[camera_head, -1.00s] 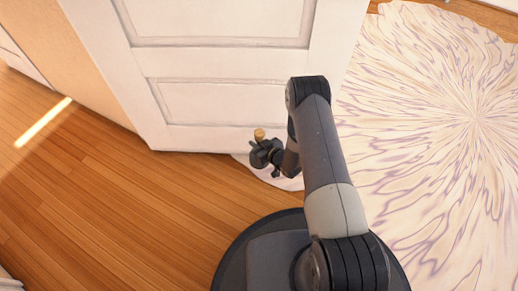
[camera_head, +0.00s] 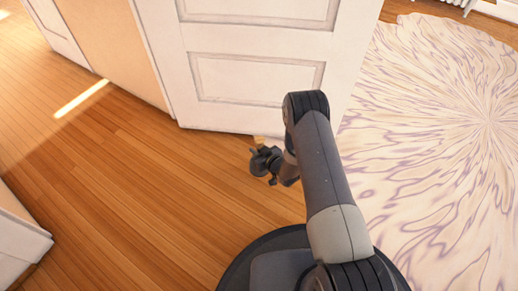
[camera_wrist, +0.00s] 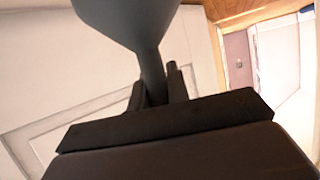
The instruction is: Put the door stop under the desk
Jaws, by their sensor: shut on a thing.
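My gripper (camera_head: 271,160) is shut on a dark grey piece, which I take to be the door stop (camera_head: 257,163). It is held out in front of the white door, apparently above the wood floor; how high is hard to tell. In the wrist view the door stop (camera_wrist: 140,15) is smooth and dark, wide at the top and narrowing to a neck between the two black fingers (camera_wrist: 155,92). Its far end is cut off by the frame. No desk can be made out in either view.
A white panelled door (camera_head: 255,65) stands close behind my gripper. A pale purple-veined rug (camera_head: 440,130) covers the right side. A white piece of furniture (camera_head: 20,235) is at the lower left. Wood floor (camera_head: 140,180) between is clear.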

